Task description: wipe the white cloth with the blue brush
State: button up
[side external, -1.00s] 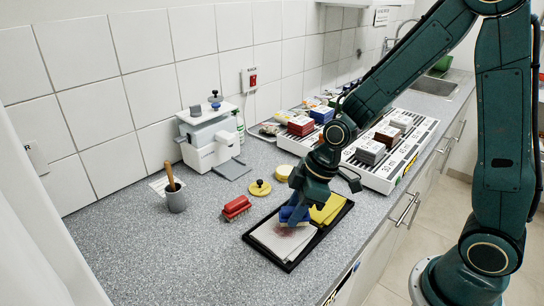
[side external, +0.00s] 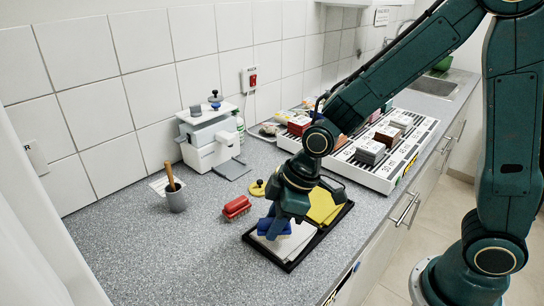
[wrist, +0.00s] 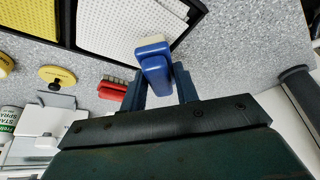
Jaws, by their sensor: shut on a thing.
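My gripper (side external: 276,218) is shut on the blue brush (side external: 268,229), which also shows between the fingers in the wrist view (wrist: 156,72). The white cloth (side external: 287,246) lies in one half of a black tray (side external: 289,267), partly hidden by my gripper. The brush is over the left end of the cloth in the side view; I cannot tell if it touches.
A yellow cloth (side external: 324,207) fills the tray's other half. A red brush (side external: 236,206) and yellow disc (side external: 257,188) lie left of and behind the tray. The front-left counter is clear.

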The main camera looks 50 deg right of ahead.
jog(key=shift+r, duration=3.25)
jog(key=shift+w, duration=0.15)
